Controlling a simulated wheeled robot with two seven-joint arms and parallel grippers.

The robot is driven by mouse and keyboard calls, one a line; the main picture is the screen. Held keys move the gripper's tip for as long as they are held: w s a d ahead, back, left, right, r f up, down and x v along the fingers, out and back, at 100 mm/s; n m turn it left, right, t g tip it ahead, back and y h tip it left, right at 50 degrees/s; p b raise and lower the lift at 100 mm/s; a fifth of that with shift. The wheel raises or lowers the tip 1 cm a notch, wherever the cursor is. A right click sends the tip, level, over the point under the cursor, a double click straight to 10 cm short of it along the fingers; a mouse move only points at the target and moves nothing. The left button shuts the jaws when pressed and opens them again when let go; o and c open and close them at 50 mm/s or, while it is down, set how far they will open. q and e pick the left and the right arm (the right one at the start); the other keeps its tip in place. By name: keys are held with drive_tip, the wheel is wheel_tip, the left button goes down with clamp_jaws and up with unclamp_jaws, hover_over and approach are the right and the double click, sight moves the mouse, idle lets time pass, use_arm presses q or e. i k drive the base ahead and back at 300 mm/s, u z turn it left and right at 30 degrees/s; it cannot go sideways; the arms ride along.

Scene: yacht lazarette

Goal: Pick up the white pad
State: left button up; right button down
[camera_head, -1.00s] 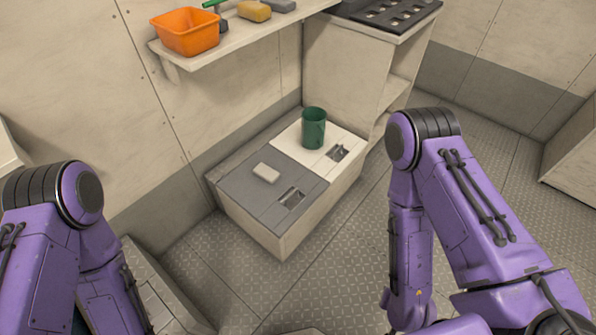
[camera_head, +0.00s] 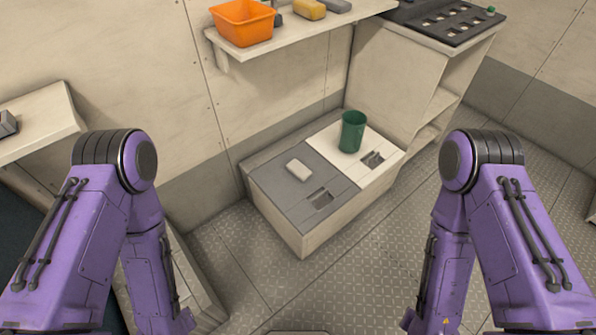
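The white pad (camera_head: 299,170) is a small pale block. It lies flat on the grey half of the low locker's top (camera_head: 283,192), in the middle of the view. Two purple arms of mine come in at the left and right sides of the view, with the pad lying beyond and between them. Neither gripper shows; both are below the picture edge or hidden by the arms. Nothing touches the pad except the locker top.
A green cup (camera_head: 352,131) stands on the white half of the locker top. Recessed latches are set in both halves. A shelf (camera_head: 300,38) above holds an orange bin (camera_head: 242,22) and a yellow sponge (camera_head: 309,9). The patterned floor (camera_head: 360,270) in front is clear.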

sight(299, 170)
drive_tip(key=z, duration=0.6)
drive_tip(key=k, duration=0.95)
drive_tip(key=z, duration=0.85)
drive_tip(key=i, duration=1.5)
drive_tip(key=u, duration=1.5)
drive_tip(key=i, duration=0.8)
drive_tip(key=u, duration=1.15)
drive_tip(key=i, duration=0.2)
drive_tip(key=u, duration=0.2)
